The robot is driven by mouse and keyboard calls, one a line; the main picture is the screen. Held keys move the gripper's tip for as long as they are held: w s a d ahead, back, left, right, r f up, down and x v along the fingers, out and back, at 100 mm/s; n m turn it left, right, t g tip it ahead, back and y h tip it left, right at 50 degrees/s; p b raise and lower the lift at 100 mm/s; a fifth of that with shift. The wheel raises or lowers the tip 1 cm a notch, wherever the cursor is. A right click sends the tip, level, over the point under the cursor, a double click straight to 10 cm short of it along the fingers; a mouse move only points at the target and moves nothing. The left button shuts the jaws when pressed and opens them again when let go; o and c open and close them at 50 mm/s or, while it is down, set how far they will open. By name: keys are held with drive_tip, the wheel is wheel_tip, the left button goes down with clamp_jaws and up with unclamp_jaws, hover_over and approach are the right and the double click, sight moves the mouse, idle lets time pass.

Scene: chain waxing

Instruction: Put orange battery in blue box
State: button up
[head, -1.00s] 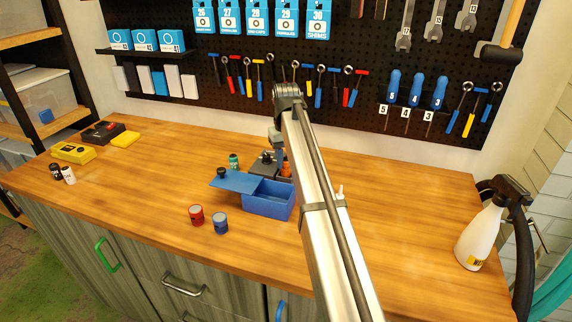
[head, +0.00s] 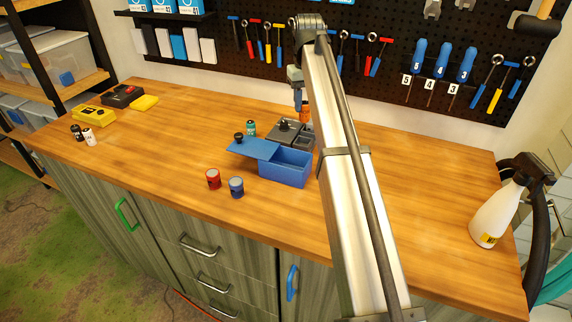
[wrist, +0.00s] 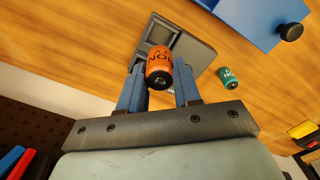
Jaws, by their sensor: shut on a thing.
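My gripper (wrist: 160,82) is shut on the orange battery (wrist: 159,66), which sits between its blue fingers. In the head view the orange battery (head: 305,106) is held above the counter, behind the blue box, partly hidden by my arm. The blue box (head: 284,174) stands open-topped on the counter, and its inside looks empty where it can be seen. Its blue lid (head: 254,149) with a black knob lies to the left of the opening. The lid (wrist: 246,20) also shows at the top right of the wrist view.
A grey compartment tray (head: 286,132) sits behind the box, with a green battery (head: 251,128) beside it. A spray bottle (head: 496,213) stands at the right. The left-centre of the counter is clear.

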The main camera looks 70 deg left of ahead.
idle(0.4)
drive_tip(key=s+d+f, duration=0.1)
drive_tip(key=s+d, duration=0.6)
drive_tip(key=d, duration=0.3)
drive_tip(key=shift+f, duration=4.95)
drive_tip(key=shift+f, duration=0.15)
drive_tip(key=o, duration=0.8)
wheel_tip(320, 180, up, 12)
drive_tip(key=shift+r, duration=0.2)
